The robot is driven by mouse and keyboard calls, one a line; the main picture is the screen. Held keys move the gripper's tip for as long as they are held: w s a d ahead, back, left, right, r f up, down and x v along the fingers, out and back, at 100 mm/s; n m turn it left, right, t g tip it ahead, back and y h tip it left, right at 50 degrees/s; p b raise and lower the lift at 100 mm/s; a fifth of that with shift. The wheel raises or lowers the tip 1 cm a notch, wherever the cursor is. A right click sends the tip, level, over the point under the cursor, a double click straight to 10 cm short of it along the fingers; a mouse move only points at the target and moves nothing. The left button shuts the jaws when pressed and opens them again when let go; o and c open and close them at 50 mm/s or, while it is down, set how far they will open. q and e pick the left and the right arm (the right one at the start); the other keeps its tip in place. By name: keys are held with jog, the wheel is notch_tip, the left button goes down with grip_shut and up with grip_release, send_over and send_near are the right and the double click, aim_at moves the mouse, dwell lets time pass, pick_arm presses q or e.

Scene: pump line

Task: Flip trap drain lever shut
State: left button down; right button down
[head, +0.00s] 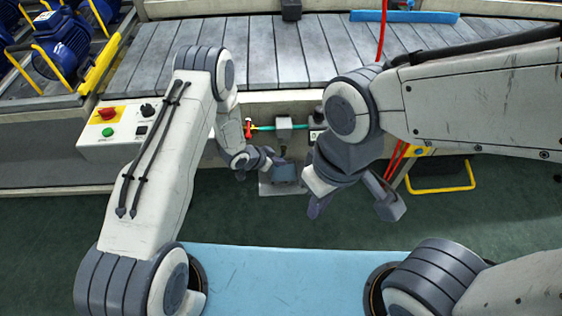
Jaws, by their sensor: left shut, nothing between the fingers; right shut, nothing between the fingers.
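A small red lever (247,126) with a yellowish part below it shows at the left end of a thin teal pipe (266,128), low on the front of the conveyor. It looks roughly upright, across the pipe; its exact angle is too small to tell. My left gripper (284,173) is shut and empty. In the picture it is below and to the right of the lever, apart from it, over a small grey box. My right gripper (389,207) is shut and empty, lower and farther right, over the floor. My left forearm passes close beside the lever in the picture.
A control box (112,132) with red and green buttons stands left of my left arm. The slatted conveyor (270,55) runs behind. A yellow-framed step (440,177) is at the right. Blue motors (62,45) stand at the upper left. Green floor is clear between.

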dwell(0.6)
pick_arm(q)
jog(key=shift+s+a, duration=0.45)
jog(key=shift+s, duration=0.25)
jog(key=p+v, duration=0.1)
jog(key=v, duration=0.9)
jog(key=shift+r, duration=0.2)
jog(key=shift+s+a, duration=0.1)
